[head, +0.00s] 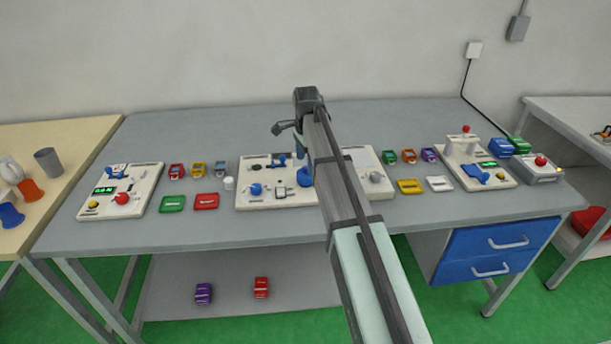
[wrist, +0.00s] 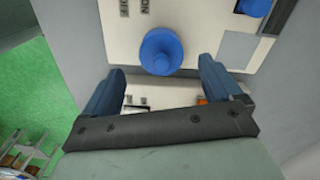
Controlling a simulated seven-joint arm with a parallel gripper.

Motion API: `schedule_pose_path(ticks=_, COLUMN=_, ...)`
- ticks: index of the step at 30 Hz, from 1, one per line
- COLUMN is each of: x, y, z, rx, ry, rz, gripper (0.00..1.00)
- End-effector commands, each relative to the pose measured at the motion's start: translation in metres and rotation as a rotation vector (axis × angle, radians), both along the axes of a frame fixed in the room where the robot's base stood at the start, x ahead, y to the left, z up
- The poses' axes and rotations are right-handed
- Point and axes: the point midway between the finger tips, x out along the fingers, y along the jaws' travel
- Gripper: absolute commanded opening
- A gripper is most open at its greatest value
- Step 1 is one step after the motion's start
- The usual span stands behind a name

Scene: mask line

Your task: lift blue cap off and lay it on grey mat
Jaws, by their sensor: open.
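The blue cap (wrist: 161,50), round with a raised knob on top, sits on a cream panel in the wrist view. My gripper (wrist: 159,72) is open, with one blue finger on either side of the picture and the cap between and just beyond the tips. The fingers do not visibly touch it. A flat grey square on the panel (wrist: 237,48), apparently the grey mat, lies right of the cap and looks bare.
The middle panel (head: 243,204) also carries a blue knob (head: 256,189), a switch (head: 279,191) and a blue part at the back (head: 279,160). Other panels stand left (head: 100,209) and right (head: 509,183). Small coloured blocks and trays lie between; the bench front is clear.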

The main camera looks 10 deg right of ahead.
Motion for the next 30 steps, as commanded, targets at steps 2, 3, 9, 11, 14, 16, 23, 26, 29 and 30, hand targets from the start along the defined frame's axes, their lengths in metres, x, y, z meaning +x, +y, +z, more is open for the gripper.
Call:
schedule_pose_path(ticks=2, x=0.000, y=0.000, z=-0.010, rx=-0.001, ry=0.002, rz=0.000, gripper=0.92)
schedule_pose_path(ticks=3, x=0.001, y=0.000, z=-0.015, rx=-0.001, ry=0.002, rz=0.000, gripper=0.92)
schedule_pose_path(ticks=9, x=0.001, y=0.000, z=-0.039, rx=0.000, ry=0.001, rz=0.001, gripper=0.92)
schedule_pose_path(ticks=11, x=0.002, y=0.000, z=-0.042, rx=0.000, ry=0.000, rz=0.001, gripper=0.92)
schedule_pose_path(ticks=14, x=0.002, y=0.000, z=-0.042, rx=0.000, ry=-0.001, rz=0.001, gripper=0.92)
schedule_pose_path(ticks=16, x=0.002, y=0.000, z=-0.042, rx=0.000, ry=-0.001, rz=0.001, gripper=0.92)
schedule_pose_path(ticks=23, x=0.002, y=0.000, z=-0.042, rx=0.000, ry=-0.001, rz=0.001, gripper=0.74)
schedule_pose_path(ticks=26, x=0.002, y=0.000, z=-0.042, rx=0.000, ry=-0.001, rz=0.001, gripper=0.64)
schedule_pose_path(ticks=29, x=0.002, y=0.000, z=-0.042, rx=0.000, ry=0.000, rz=0.001, gripper=0.55)
schedule_pose_path(ticks=30, x=0.002, y=0.000, z=-0.042, rx=0.000, ry=0.000, rz=0.001, gripper=0.51)
